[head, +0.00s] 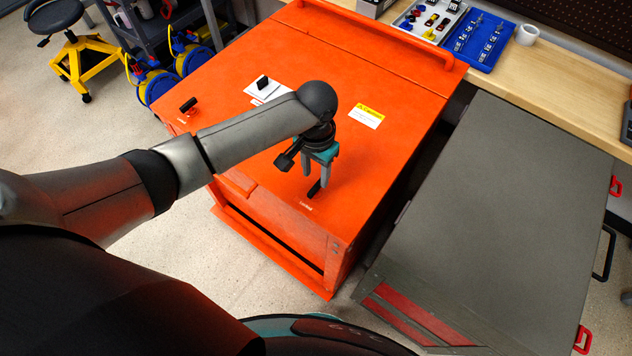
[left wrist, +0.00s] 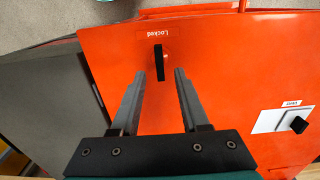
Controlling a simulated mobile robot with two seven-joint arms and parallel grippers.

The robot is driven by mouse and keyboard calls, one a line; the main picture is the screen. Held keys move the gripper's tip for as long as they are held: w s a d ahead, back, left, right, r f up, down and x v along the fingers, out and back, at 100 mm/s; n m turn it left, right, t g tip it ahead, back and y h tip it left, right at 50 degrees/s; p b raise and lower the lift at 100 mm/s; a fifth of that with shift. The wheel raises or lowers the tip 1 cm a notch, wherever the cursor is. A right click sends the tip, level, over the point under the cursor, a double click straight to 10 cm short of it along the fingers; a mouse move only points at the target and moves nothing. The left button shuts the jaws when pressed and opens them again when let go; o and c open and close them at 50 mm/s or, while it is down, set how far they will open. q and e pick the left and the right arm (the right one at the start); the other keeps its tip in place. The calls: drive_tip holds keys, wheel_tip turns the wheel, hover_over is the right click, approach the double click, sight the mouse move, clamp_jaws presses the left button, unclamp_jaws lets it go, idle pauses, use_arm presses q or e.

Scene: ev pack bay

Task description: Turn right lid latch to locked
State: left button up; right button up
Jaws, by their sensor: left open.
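The right lid latch (head: 314,190) is a small black handle near the front edge of the orange lid (head: 385,85). In the left wrist view the latch (left wrist: 160,60) lies lengthwise toward the printed word "Locked" (left wrist: 159,33). My left gripper (head: 317,178) points down over it, open. In the left wrist view the gripper's two grey fingers (left wrist: 160,74) stand apart on either side of the latch's near end, with a gap to each side; contact is not visible. The other lid latch (head: 188,105) is black, at the lid's left corner. My right gripper is not in view.
A black knob (head: 262,82) stands on a white plate behind my left arm. A grey cart top (head: 490,210) stands right of the orange box. A workbench (head: 560,75) with trays runs along the back.

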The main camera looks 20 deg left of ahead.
sight(316, 186)
use_arm(q)
drive_tip(key=shift+f+b, duration=0.3)
drive_tip(key=shift+f, duration=1.9)
clamp_jaws()
